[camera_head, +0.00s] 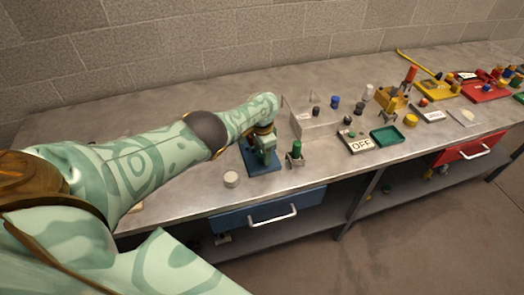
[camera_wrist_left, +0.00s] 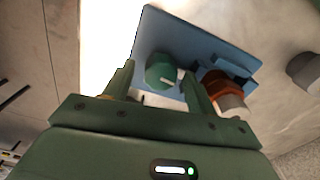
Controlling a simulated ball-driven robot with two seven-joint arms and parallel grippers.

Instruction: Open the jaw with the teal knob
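The teal knob (camera_wrist_left: 161,73) is round with a pale line on its face. It sits on a blue plate (camera_wrist_left: 181,35) in the left wrist view. Beside it are a raised blue part (camera_wrist_left: 232,67) and an orange-brown round piece (camera_wrist_left: 214,83) with a grey end; I cannot tell which parts form the jaw. My left gripper (camera_wrist_left: 160,80) is open, with one finger on each side of the knob; I cannot tell whether they touch it. In the head view the left gripper (camera_head: 264,142) is over the blue plate (camera_head: 266,168), hiding the knob. My right gripper is not in view.
A round pale object (camera_head: 231,179) lies left of the plate. A green-topped piece (camera_head: 296,153) and a clear box (camera_head: 312,120) stand to its right. An OFF sign (camera_head: 361,145) and a green tray (camera_head: 387,136) are farther right. A blue drawer (camera_head: 262,212) is below.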

